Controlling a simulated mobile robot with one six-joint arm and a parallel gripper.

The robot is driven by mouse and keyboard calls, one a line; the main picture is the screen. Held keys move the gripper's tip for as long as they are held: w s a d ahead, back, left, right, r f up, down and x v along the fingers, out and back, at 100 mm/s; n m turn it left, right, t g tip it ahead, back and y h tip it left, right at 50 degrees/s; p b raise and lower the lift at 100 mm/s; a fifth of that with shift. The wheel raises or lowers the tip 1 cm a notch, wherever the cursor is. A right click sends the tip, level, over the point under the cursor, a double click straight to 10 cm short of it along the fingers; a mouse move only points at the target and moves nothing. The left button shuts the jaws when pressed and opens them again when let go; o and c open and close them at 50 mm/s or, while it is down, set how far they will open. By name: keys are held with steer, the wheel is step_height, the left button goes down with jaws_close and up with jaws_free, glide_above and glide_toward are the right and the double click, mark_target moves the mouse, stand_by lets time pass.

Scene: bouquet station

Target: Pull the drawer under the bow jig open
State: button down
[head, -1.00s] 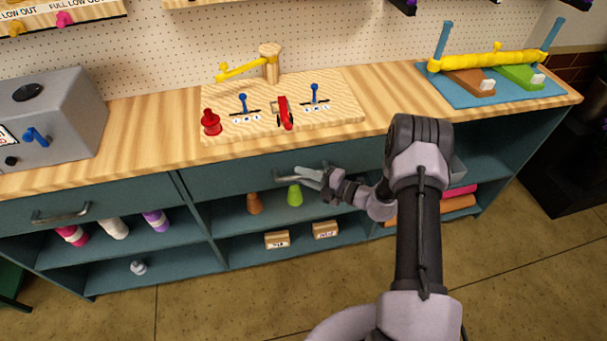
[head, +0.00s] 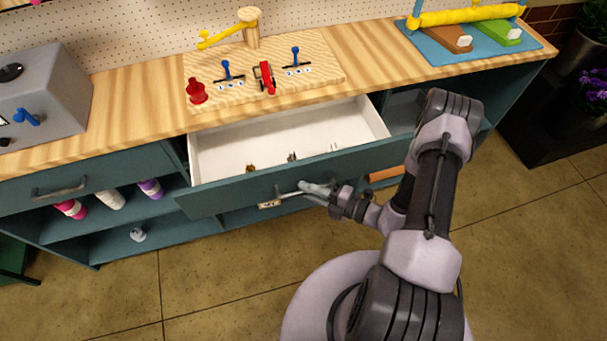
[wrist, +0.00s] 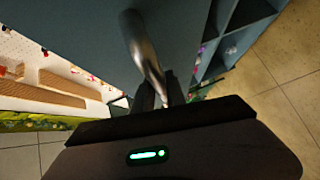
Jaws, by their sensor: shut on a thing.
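The drawer (head: 240,200) under the bow jig board stands well out from the bench, with its white inside showing and a few small dark items on its floor. The bow jig (head: 262,77) is a wooden board on the bench top with blue levers, a red clamp, a red spool and a yellow arm on a post. My gripper (head: 312,190) is shut on the drawer's metal handle (head: 286,195). In the wrist view the handle (wrist: 146,55) runs down between my fingers (wrist: 158,97). The drawer's back part is partly hidden under the bench top.
A second drawer (head: 60,187) at left is shut. A grey machine (head: 45,100) stands on the bench at left, and a blue stand with a yellow roll (head: 465,15) at right. Shelves with bottles (head: 110,197) are below. The floor in front (head: 215,265) is clear.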

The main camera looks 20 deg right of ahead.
steer(key=shift+s, duration=0.7)
steer(key=c, duration=1.4)
jaws_free()
steer(key=shift+o, duration=0.2)
steer(key=p+v, duration=0.3)
steer(key=v, duration=1.4)
steer(key=shift+s, duration=0.2)
steer(key=shift+d+r, duration=0.1)
